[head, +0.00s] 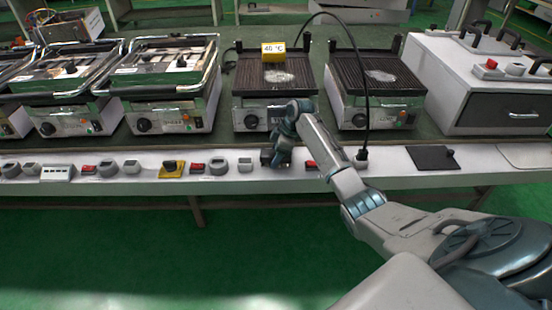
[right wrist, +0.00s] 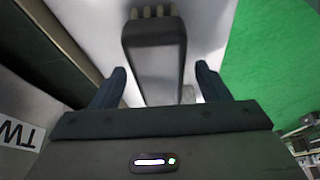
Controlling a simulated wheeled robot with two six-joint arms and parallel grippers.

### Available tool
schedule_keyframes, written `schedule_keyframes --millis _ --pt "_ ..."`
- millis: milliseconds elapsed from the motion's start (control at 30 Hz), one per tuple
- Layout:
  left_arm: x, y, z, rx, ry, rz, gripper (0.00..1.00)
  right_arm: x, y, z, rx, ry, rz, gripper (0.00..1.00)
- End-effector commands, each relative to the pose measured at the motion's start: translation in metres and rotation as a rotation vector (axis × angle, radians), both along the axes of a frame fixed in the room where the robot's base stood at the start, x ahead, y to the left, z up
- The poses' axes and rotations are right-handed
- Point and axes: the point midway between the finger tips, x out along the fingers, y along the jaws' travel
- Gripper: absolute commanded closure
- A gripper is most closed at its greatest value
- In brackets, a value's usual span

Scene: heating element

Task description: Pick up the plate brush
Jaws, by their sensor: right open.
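A dark block with a grey face and several short cream tufts at its far end, which looks like the plate brush (right wrist: 154,55), lies on the pale ledge in the right wrist view. My right gripper (right wrist: 162,78) is open, with one finger on each side of its near part and gaps between. In the head view my right gripper (head: 276,160) is low over the front ledge, and a dark bit of the block (head: 266,156) shows beside it; the rest is hidden. My left gripper is not in view.
The white ledge (head: 330,184) holds a yellow switch box (head: 172,169), red and grey switches, and a black plate (head: 432,158). Behind stand contact grills, two open ribbed hot plates, one with a 40 °C label (head: 273,50), and a black cable (head: 366,90).

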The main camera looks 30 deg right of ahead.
Motion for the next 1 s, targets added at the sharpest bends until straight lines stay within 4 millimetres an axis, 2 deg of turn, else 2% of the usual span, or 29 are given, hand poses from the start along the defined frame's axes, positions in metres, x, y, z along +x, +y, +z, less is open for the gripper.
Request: schedule_keyframes --millis 767,1000 --pt "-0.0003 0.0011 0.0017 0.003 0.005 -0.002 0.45 -0.0002 -0.0001 -0.005 0.0 0.002 -0.001 0.31" --pt "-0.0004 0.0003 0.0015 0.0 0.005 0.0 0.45 -0.0002 -0.0001 -0.0049 0.0 0.0 -0.001 0.76"
